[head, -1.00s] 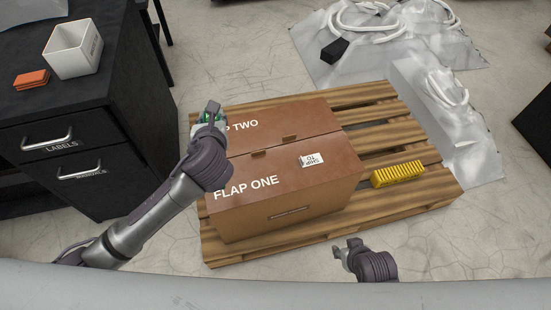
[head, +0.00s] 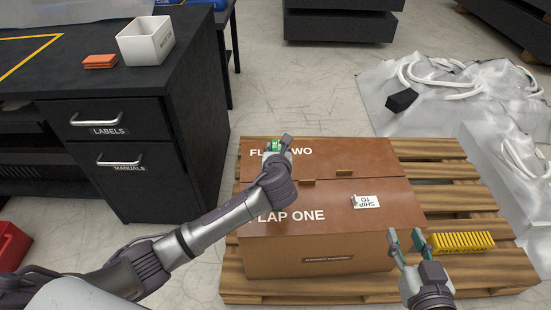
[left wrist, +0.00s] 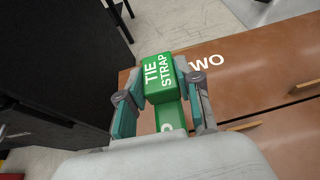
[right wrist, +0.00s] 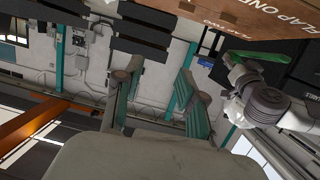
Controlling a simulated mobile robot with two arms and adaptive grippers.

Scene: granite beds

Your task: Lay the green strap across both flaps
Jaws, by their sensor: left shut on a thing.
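The green strap (head: 272,146), marked TIE STRAP in the left wrist view (left wrist: 158,78), is held between the fingers of my left gripper (head: 279,150). It is over the left part of FLAP TWO (head: 345,160); I cannot tell whether it touches. FLAP ONE (head: 345,218) lies flat in front of FLAP TWO, closing the brown carton. My left arm covers part of its left end. My right gripper (head: 407,241) is open and empty at the carton's front right corner. The strap also shows in the right wrist view (right wrist: 262,56).
The carton stands on a wooden pallet (head: 470,203). A SHIP TO label (head: 366,202) lies on FLAP ONE. A yellow ribbed block (head: 462,243) sits on the pallet to the right. A black drawer cabinet (head: 125,150) with a white bin (head: 146,42) stands at left.

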